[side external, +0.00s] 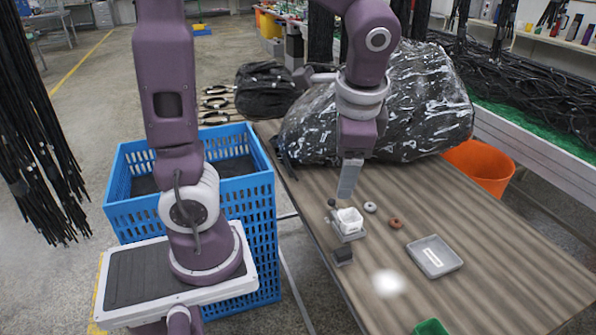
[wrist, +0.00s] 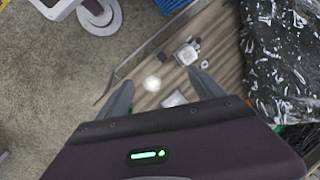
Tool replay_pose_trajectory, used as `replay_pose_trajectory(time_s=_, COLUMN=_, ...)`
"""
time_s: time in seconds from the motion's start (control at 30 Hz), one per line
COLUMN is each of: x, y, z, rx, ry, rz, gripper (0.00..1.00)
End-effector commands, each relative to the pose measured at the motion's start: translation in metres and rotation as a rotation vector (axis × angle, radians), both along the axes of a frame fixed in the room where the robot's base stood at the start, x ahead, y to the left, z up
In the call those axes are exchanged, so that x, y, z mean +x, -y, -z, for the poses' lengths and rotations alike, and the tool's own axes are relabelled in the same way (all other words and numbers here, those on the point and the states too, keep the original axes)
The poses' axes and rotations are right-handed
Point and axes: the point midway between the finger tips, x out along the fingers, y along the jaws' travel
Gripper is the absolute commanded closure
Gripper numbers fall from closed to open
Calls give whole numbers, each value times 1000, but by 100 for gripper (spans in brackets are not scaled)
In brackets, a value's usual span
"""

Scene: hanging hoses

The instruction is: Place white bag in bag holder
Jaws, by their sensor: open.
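A small grey stand that looks like the bag holder (side external: 347,236) is near the table's left edge; it also shows in the wrist view (wrist: 188,54). A small white open-topped thing (side external: 349,218) sits in it; I cannot tell if it is a bag. A soft-edged white patch (side external: 388,283) lies on the table in front; it also shows in the wrist view (wrist: 152,83). I cannot tell if it is the white bag or glare. My gripper (side external: 347,195) points down above and behind the stand. Its two fingers are apart and empty in the wrist view (wrist: 163,88).
A grey tray (side external: 434,257), a white ring (side external: 370,207) and a brown ring (side external: 395,223) lie on the table. A dark block (side external: 343,256) is beside the stand. A large black plastic-wrapped bundle (side external: 420,110) fills the back. A blue crate (side external: 262,220) stands at the left.

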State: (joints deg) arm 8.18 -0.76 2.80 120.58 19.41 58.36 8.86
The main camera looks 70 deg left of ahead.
Motion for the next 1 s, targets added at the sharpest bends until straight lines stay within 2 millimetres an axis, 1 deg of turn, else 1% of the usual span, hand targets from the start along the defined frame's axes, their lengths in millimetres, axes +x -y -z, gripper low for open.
replay_pose_trajectory(time_s=0.03, x=-24, y=7, z=-17, rx=-74, ry=98, rz=-69, gripper=23)
replay_pose_trajectory(time_s=0.1, x=-53, y=18, z=-31, rx=-176, ry=216, rz=-162, gripper=23)
replay_pose_trajectory(time_s=0.2, x=-84, y=33, z=-39, rx=-291, ry=347, rz=-260, gripper=23)
replay_pose_trajectory(time_s=0.3, x=-101, y=42, z=-40, rx=-361, ry=426, rz=-317, gripper=23)
replay_pose_trajectory(time_s=0.43, x=-108, y=46, z=-40, rx=-393, ry=459, rz=-343, gripper=23)
replay_pose_trajectory(time_s=1.0, x=-107, y=46, z=-40, rx=-390, ry=458, rz=-339, gripper=23)
